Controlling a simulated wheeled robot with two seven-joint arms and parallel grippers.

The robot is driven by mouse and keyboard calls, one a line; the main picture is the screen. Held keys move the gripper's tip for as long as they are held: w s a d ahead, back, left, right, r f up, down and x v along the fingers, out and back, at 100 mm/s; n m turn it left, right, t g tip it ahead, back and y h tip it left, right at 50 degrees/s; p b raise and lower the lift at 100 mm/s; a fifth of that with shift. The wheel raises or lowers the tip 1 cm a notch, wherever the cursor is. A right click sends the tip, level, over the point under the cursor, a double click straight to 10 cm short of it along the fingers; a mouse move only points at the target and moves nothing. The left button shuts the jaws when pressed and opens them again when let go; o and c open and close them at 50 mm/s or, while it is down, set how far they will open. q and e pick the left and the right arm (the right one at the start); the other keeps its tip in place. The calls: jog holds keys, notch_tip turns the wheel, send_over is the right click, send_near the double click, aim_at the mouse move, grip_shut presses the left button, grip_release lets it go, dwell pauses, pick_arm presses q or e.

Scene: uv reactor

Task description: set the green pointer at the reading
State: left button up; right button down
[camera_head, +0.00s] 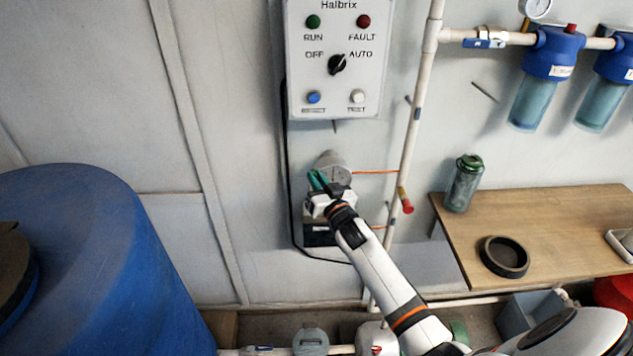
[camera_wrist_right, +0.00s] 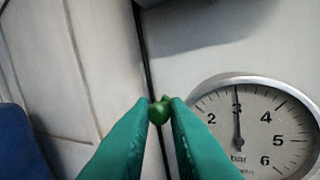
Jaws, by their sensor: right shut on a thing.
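In the right wrist view, a round gauge (camera_wrist_right: 262,135) with a metal rim has a white face reading in bar, with 2 to 6 visible. Its black needle (camera_wrist_right: 238,118) stands upright at 3. The green fingers of my right gripper (camera_wrist_right: 160,112) are shut on a small green knob (camera_wrist_right: 159,111), just left of the gauge rim. I take this knob to be part of the green pointer; the rest of it is hidden. In the head view my right gripper (camera_head: 319,181) is at the grey gauge (camera_head: 331,160) below the control box. My left gripper is not in view.
The control box (camera_head: 335,90) hangs above the gauge. A white pipe (camera_head: 412,130) with a red-ended fitting (camera_head: 405,200) runs right of it. A wooden table (camera_head: 560,225) holds a bottle (camera_head: 464,185) and a black ring-like dish (camera_head: 503,256). A blue tank (camera_head: 90,260) stands left.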

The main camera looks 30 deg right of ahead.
jog(key=c, duration=1.7)
grip_release()
jog(key=s, duration=0.4)
jog(key=s+b, duration=0.1)
jog(key=s, duration=0.3)
jog(key=s+a, duration=0.1)
jog(key=s, duration=0.3)
jog(key=shift+f+b, duration=0.35)
jog(key=shift+f, duration=0.05)
